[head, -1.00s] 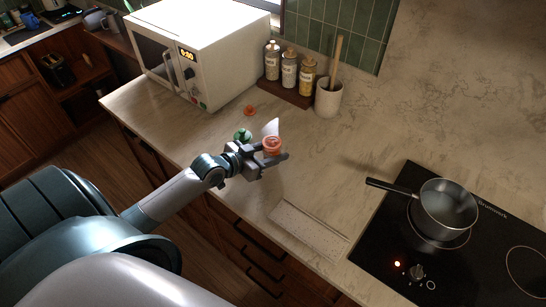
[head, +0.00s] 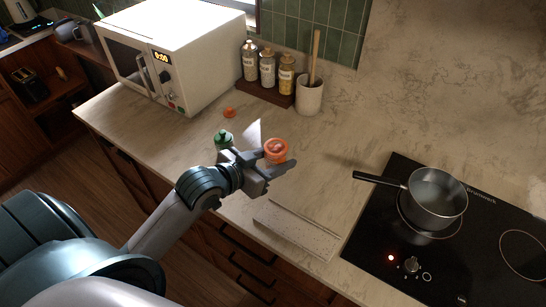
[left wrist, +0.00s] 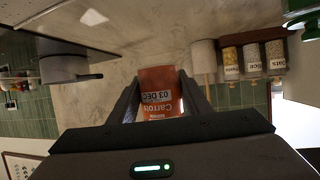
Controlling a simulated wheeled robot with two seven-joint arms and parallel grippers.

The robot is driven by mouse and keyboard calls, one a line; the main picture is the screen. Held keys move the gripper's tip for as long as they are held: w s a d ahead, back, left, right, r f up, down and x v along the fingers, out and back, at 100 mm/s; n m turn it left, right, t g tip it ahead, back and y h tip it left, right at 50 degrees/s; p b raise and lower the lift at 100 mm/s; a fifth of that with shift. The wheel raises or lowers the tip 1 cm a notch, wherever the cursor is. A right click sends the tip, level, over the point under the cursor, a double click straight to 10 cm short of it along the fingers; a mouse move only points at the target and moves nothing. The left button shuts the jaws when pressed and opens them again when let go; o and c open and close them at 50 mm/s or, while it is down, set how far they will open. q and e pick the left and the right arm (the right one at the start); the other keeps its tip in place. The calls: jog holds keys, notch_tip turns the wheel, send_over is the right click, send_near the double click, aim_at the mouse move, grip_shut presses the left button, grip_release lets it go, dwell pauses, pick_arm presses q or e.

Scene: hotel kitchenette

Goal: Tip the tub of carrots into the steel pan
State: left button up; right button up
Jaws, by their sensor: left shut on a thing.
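The orange tub of carrots (head: 276,152) is held upright between the fingers of my left gripper (head: 272,168), above the counter. Its open top faces up in the head view, and pinkish-orange contents show inside. In the left wrist view the tub (left wrist: 159,92) sits between both fingers, with its label reading "Carrots" upside down. The steel pan (head: 437,197) stands on the black hob to the right, its handle pointing left towards the tub. The pan looks empty. The pan also shows in the left wrist view (left wrist: 62,66). My right gripper is not in view.
The hob (head: 370,262) has a red light lit beside its knob. A green-topped container (head: 223,139) and a small orange object (head: 229,112) are on the counter left of the tub. Jars (head: 267,68), a utensil crock (head: 309,96) and a microwave (head: 170,50) stand behind. Counter between tub and hob is mostly clear.

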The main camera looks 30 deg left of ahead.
pick_arm(q)
jog(key=shift+f, duration=0.1)
dwell(0.5)
jog(key=shift+w+d+f+m+g+h+b, duration=0.1)
jog(key=shift+d+f+m+g+h+b, duration=0.2)
jog(key=shift+f+m+h+b, duration=0.3)
jog(key=d+m+g+h+b, duration=0.1)
jog(key=m+h+b, duration=0.1)
jog(key=s+d+m+g+h+b, duration=0.1)
jog(key=d+m+g+h+b, duration=0.1)
jog(key=s+d+m+g+h+b, duration=0.1)
jog(key=m+h+b, duration=0.1)
jog(key=b, duration=0.1)
jog(key=shift+s+d+f+m+g, duration=0.2)
jog(key=shift+s+f+m+g, duration=0.05)
jog(key=shift+m+g, duration=0.05)
jog(key=shift+d, duration=0.15)
